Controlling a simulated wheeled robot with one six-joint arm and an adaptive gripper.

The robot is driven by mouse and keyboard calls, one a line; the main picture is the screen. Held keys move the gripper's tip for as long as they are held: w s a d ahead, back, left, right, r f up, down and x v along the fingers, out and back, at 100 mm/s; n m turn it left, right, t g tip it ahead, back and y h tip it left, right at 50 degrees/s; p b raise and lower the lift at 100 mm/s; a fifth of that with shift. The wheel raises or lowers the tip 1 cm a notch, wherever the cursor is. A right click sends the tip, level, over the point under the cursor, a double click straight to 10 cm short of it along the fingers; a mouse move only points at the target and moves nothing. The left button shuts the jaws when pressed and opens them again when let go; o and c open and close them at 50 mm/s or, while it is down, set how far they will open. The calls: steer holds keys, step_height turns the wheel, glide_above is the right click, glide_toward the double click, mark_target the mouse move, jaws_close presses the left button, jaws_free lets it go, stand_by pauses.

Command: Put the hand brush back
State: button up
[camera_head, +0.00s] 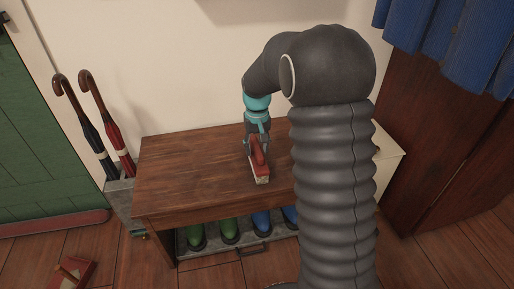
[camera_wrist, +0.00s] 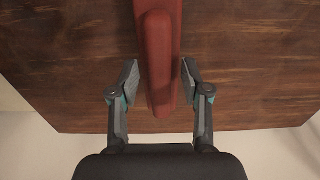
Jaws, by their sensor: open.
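The hand brush (camera_head: 261,176), red with a pale lower edge, is on the brown wooden bench top near its middle. My gripper (camera_head: 257,142) is directly at the brush, low over the bench. In the wrist view the red brush (camera_wrist: 160,40) runs lengthwise between the two fingers of my gripper (camera_wrist: 160,78). The fingers are open, one on each side of the brush, with a visible gap on both sides. My arm hides part of the bench's right side.
The bench (camera_head: 180,175) has clear top space left of the brush. Green boots (camera_head: 229,231) and blue boots (camera_head: 262,222) stand underneath. Two umbrellas (camera_head: 108,125) stand in a grey holder (camera_head: 121,200) at left. A red object with a handle (camera_head: 72,273) lies on the floor.

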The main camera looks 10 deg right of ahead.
step_height(320, 180, up, 12)
steer(key=f, duration=0.1)
steer(key=s+r+t, duration=0.1)
steer(key=s+r, duration=0.3)
steer(key=s, duration=0.4)
steer(key=s+r+t, duration=0.2)
steer(key=s+r, duration=0.2)
steer(key=s, duration=0.3)
steer(key=s+f+t, duration=0.2)
steer(key=s+f, duration=0.1)
steer(key=s, duration=1.2)
steer(key=shift+s+f+t+p, duration=0.15)
steer(key=shift+f+t+p, duration=0.05)
steer(key=shift+t+p, duration=0.15)
